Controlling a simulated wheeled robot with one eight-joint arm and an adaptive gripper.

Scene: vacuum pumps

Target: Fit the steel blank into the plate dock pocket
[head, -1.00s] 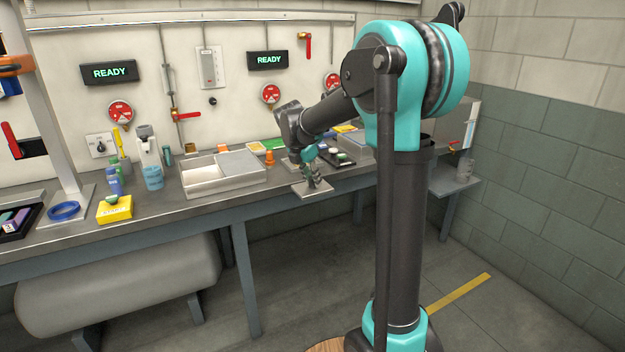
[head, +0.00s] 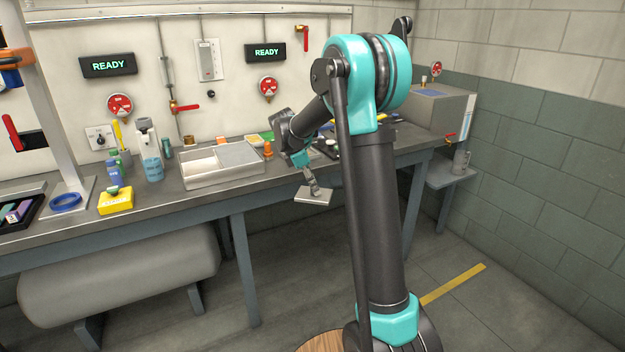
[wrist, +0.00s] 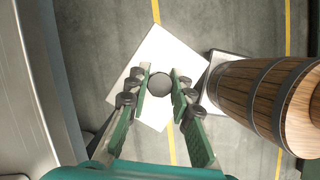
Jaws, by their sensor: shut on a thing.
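The steel blank (head: 313,197) is a flat, pale square plate. My gripper (head: 312,186) holds it roughly level in the air, just off the front edge of the workbench and near bench height. In the wrist view the plate (wrist: 152,48) lies beyond the fingers, turned at an angle to the view. A round dark knob (wrist: 160,84) at its middle sits between the two green fingers of my gripper (wrist: 161,82). I cannot clearly identify the plate dock; my arm hides part of the bench's right side.
A two-compartment grey tray (head: 222,182) stands on the bench (head: 140,212) left of my gripper. An orange piece (head: 268,150) is beside it. A yellow box (head: 115,203), bottles and a blue ring (head: 64,203) are further left. A grey cabinet (head: 440,112) stands at right.

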